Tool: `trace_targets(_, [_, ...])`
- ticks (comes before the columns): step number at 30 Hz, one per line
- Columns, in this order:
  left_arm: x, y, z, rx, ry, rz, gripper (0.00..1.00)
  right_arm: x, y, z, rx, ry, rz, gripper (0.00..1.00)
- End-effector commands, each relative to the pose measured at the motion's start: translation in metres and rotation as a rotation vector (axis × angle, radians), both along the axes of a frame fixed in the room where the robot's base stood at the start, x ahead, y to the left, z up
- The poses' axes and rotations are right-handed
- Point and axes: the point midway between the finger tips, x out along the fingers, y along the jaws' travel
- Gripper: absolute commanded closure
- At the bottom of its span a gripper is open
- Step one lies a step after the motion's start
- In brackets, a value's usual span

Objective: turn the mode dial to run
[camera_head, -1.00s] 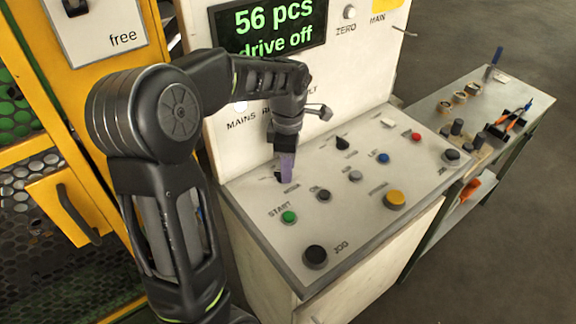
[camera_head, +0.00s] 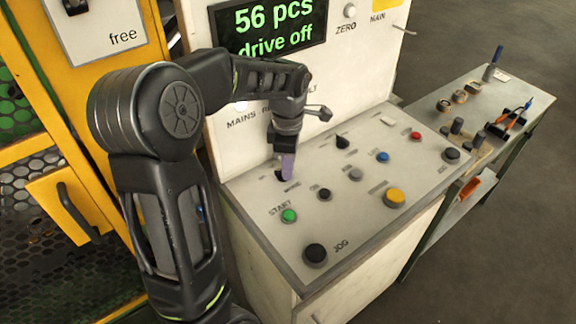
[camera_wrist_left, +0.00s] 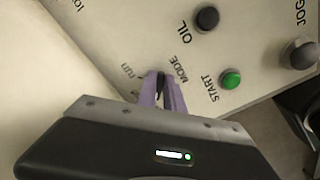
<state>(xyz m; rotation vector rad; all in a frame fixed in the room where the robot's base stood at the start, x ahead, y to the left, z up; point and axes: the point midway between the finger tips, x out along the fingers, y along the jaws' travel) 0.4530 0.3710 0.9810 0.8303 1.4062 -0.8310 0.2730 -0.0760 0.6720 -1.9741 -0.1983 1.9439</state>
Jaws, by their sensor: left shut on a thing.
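The mode dial is a small black knob (camera_wrist_left: 161,86) at the far left of the sloped control panel (camera_head: 262,226), with the word MODE beside it and a "run" mark near it in the left wrist view. My left gripper (camera_head: 287,172) points down onto it; its purple fingers (camera_wrist_left: 162,92) are shut on the dial, one on each side. In the head view the fingers hide most of the dial. The dial's exact pointing direction is hard to tell. My right gripper is not in view.
Close to the dial are the green START button (camera_head: 289,215), the black OIL button (camera_head: 325,194) and the black JOG button (camera_head: 315,253). A second black pointed knob (camera_head: 342,141) is farther right. A display (camera_head: 267,27) reads "56 pcs drive off". A side table (camera_head: 440,125) holds tools.

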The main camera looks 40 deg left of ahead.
Motion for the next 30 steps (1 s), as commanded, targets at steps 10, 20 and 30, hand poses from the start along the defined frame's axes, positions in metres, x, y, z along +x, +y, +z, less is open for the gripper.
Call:
trace_targets(10, [-0.0001,0.0,0.0002,0.0,0.0,-0.012,1.0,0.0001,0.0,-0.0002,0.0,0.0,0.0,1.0])
trace_targets(20, [-0.0013,-0.0006,-0.0001,0.0,0.0,-0.13,1.0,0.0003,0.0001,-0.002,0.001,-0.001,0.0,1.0])
trace_targets(30, [-0.0044,-0.0011,-0.0002,0.001,-0.001,-0.402,1.0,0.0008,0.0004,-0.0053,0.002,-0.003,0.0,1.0])
